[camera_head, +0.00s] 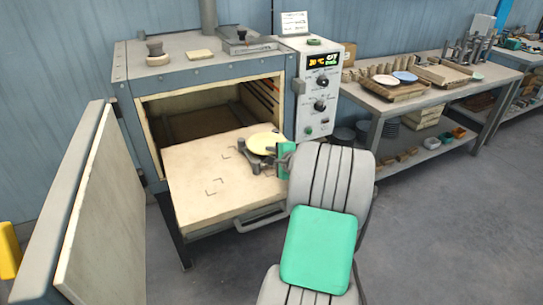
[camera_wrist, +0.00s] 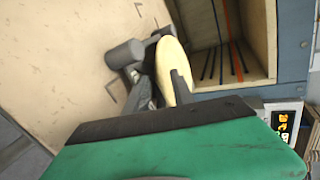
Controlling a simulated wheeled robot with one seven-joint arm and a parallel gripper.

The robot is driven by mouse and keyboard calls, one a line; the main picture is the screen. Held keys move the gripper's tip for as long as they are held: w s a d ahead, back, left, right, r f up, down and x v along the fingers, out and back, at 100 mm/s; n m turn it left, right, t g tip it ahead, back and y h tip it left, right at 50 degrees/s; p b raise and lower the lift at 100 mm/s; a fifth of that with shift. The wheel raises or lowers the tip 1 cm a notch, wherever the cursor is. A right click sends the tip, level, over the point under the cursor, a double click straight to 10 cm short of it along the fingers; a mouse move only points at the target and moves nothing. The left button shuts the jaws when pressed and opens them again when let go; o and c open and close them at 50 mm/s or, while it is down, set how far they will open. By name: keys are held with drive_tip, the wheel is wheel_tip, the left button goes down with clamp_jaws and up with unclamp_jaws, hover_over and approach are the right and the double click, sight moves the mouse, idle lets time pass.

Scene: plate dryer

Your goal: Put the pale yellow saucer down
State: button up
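The pale yellow saucer (camera_head: 266,142) is over a dark three-armed stand (camera_head: 255,161) on the pulled-out shelf of the dryer. It lies about level; I cannot tell whether it touches the stand's posts. My gripper (camera_head: 283,154) reaches in from the right and has the saucer's near rim between its fingers. In the wrist view the saucer (camera_wrist: 168,56) shows nearly edge-on, with a finger of my gripper (camera_wrist: 166,88) on either side. The stand (camera_wrist: 124,54) shows beside it there, partly hidden by the saucer and a finger.
The cream shelf (camera_head: 205,192) has corner marks left of the stand and is otherwise bare. The dryer door (camera_head: 92,205) stands open at left. The control box (camera_head: 318,90) is close behind my gripper. A bench (camera_head: 360,92) with dishes and trays stands at right.

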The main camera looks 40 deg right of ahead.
drive_tip(key=shift+s+r, duration=0.25)
drive_tip(key=shift+s, duration=0.05)
drive_tip(key=v, duration=1.1)
drive_tip(key=w+a+f+n+g+y, duration=0.1)
drive_tip(key=a+n, duration=0.1)
drive_tip(key=a, duration=0.2)
drive_tip(key=w+a+n+g+y, duration=0.1)
drive_tip(key=a+n, duration=0.1)
drive_tip(key=a, duration=0.3)
drive_tip(key=w+a+f+n+y, duration=0.1)
drive_tip(key=a+n, duration=0.2)
drive_tip(key=a, duration=0.1)
drive_tip(key=shift+w+a+f+g, duration=0.3)
drive_tip(key=shift+w+a+g, duration=0.1)
drive_tip(key=s+a+f+n+g+y, duration=0.1)
drive_tip(key=s+a+n+g, duration=0.2)
drive_tip(key=a+n, duration=0.45)
drive_tip(key=s+a+f+n+g, duration=0.2)
drive_tip(key=s+a+n, duration=0.2)
drive_tip(key=a, duration=0.7)
drive_tip(key=s+a+n+g, duration=0.2)
drive_tip(key=s+a+n, duration=0.2)
drive_tip(key=s, duration=0.3)
drive_tip(key=shift+s+a+f+n+g+h, duration=0.2)
drive_tip(key=shift+s+f+n+g+h, duration=0.1)
drive_tip(key=shift+s+n+h, duration=0.1)
drive_tip(key=shift+w, duration=0.1)
